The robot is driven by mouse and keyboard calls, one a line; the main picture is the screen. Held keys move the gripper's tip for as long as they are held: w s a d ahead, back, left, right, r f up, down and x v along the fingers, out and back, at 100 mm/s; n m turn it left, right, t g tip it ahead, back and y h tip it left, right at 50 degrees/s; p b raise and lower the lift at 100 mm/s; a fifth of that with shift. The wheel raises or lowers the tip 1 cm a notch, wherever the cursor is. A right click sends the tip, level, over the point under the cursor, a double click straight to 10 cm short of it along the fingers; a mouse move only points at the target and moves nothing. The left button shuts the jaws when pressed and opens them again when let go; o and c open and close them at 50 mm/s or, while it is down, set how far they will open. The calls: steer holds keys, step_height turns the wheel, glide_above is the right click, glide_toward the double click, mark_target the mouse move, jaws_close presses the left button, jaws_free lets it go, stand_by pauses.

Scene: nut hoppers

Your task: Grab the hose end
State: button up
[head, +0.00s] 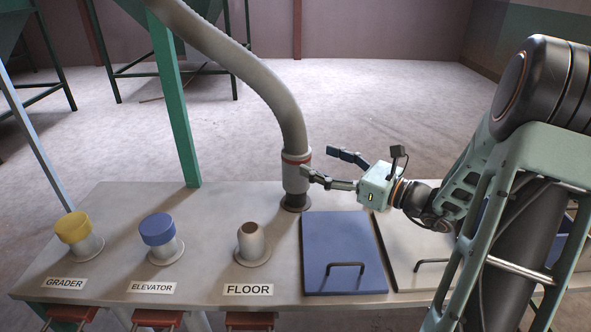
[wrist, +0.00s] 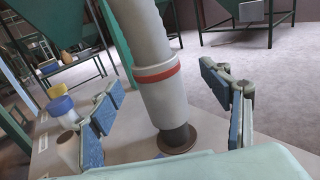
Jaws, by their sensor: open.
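The hose end (head: 296,176) is a grey cuff with a red band at the bottom of a thick grey hose (head: 262,78). It stands upright over a dark round port on the bench. My gripper (head: 325,166) is open beside it, reaching in from the right in the head view. In the wrist view the hose end (wrist: 160,97) stands between the two spread fingers, with blue pads on each side. Gaps show between the pads and the cuff there. I cannot tell whether the near finger touches the cuff in the head view.
The bench (head: 215,220) holds a yellow-capped port (head: 76,230) labelled GRADER, a blue-capped port (head: 158,232) labelled ELEVATOR and an uncapped port (head: 251,243) labelled FLOOR. A blue lid (head: 335,240) with a handle lies right of the hose. A green post (head: 175,100) rises behind.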

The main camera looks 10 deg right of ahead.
mark_target(296, 149)
steer(key=shift+x, duration=0.95)
steer(key=x, duration=0.1)
steer(key=b+x, duration=0.1)
steer(key=x, duration=0.2)
steer(key=shift+a+f, duration=0.15)
steer(key=shift+a, duration=0.35)
steer(key=shift+w+a, duration=0.25)
steer(key=shift+w, duration=0.05)
steer(key=shift+c, duration=0.6)
steer(key=c, duration=1.3)
steer(key=shift+c, duration=0.2)
steer(key=shift+r, duration=0.25)
